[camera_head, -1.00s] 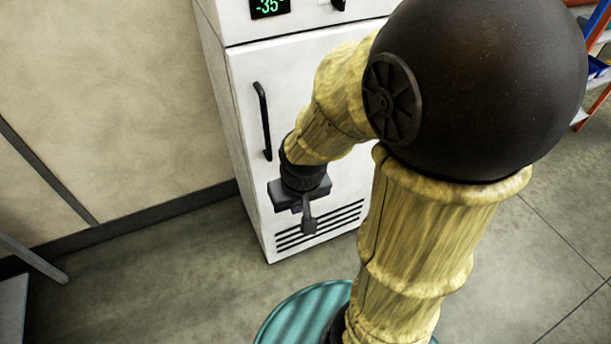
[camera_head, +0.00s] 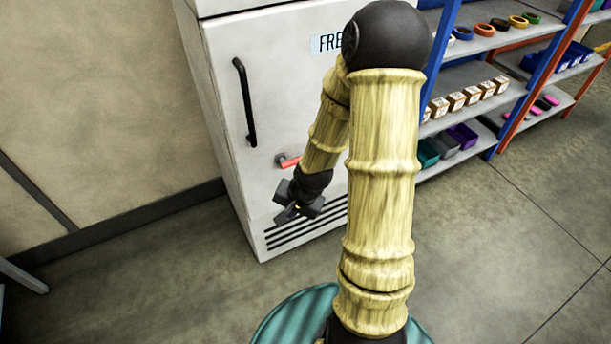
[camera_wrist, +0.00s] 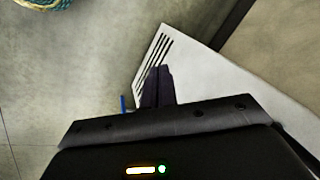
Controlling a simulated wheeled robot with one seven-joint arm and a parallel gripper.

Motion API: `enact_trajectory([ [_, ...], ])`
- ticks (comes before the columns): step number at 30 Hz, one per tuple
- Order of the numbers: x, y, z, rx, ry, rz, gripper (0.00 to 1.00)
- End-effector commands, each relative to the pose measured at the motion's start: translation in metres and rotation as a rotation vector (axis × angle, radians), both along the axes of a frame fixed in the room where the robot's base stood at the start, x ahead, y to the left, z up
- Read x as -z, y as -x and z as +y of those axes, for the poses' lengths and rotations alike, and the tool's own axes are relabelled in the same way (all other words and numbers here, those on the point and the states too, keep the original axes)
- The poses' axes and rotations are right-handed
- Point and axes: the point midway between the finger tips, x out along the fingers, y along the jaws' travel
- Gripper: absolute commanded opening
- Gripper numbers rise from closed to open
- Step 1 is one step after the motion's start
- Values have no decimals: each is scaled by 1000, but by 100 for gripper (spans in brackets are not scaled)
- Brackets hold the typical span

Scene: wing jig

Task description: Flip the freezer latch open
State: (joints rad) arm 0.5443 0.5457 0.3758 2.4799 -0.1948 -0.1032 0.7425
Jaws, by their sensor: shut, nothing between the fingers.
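The freezer (camera_head: 225,100) is a white cabinet with a black vertical handle (camera_head: 245,103) on its door. The latch (camera_head: 287,161) is a small red lever with a grey pivot at its left end, low on the door to the right of the handle. My arm hides its right part. My gripper (camera_head: 290,214) is shut and empty, below the latch and in front of the door's lower part near the vent slots. In the wrist view my shut fingers (camera_wrist: 157,86) point toward the freezer's slotted lower front (camera_wrist: 150,70). The latch does not show there.
Shelves (camera_head: 470,75) with tape rolls, small boxes and coloured bins stand right of the freezer. A beige wall (camera_head: 90,90) is on the left. The floor (camera_head: 150,270) in front of the freezer is clear.

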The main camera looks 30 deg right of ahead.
Motion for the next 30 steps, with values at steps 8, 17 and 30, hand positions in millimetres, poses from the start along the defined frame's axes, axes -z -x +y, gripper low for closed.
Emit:
enact_trajectory([
  [8, 95, -31, -5, 471, -384, -53, 0],
  [17, 137, -77, -33, 1024, -932, -163, 0],
  [30, 124, -109, -139, 1560, -1720, -365, 0],
])
